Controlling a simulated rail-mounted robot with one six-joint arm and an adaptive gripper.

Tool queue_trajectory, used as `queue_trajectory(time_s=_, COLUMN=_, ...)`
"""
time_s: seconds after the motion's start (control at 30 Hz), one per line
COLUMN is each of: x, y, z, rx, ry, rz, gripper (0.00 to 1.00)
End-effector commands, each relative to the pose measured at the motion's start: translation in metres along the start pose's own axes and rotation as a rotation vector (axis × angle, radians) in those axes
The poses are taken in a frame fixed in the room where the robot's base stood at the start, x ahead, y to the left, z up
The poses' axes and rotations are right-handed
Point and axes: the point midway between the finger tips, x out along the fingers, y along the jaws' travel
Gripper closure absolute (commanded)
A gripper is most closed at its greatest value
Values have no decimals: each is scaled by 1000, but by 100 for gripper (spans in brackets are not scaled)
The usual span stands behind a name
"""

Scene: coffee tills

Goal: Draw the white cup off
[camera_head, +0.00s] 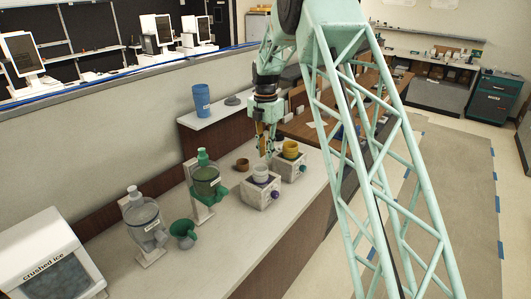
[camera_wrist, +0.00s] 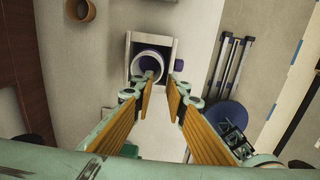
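The white cup (camera_head: 261,171) stands on a small pale dispenser box (camera_head: 253,195) with a purple knob (camera_head: 275,194) on its front. In the wrist view the cup (camera_wrist: 136,68) shows its open mouth on the box (camera_wrist: 160,42), with the purple knob (camera_wrist: 179,65) to its right. My gripper (camera_head: 266,150) points down just above the cup in the head view. In the wrist view my gripper (camera_wrist: 165,80) is open, its two orange-padded fingers apart with nothing between them. The fingertips overlap the cup's lower right side in the picture; I cannot tell whether they touch it.
A second box with yellow cups (camera_head: 290,148) stands close behind to the right. A small brown cup (camera_head: 242,164) sits to the left. A green dispenser (camera_head: 206,181), a clear dispenser (camera_head: 146,222) and a green jug (camera_head: 183,232) stand further left.

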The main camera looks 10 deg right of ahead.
Motion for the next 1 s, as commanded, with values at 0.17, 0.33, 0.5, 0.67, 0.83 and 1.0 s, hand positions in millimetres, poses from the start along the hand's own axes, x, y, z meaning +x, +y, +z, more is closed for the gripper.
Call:
queue_trajectory(time_s=0.17, x=4, y=0, z=0, rx=0, ry=0, rz=0, gripper=86)
queue_trajectory(time_s=0.33, x=13, y=0, z=0, rx=0, ry=0, rz=0, gripper=86)
queue_trajectory(time_s=0.5, x=26, y=0, z=0, rx=1, ry=1, rz=-1, gripper=86)
queue_trajectory(time_s=0.67, x=41, y=0, z=0, rx=0, ry=1, rz=-1, gripper=86)
queue_trajectory(time_s=0.83, x=56, y=0, z=0, rx=1, ry=0, rz=0, gripper=86)
queue_trajectory(time_s=1.0, x=71, y=0, z=0, rx=1, ry=0, rz=0, gripper=86)
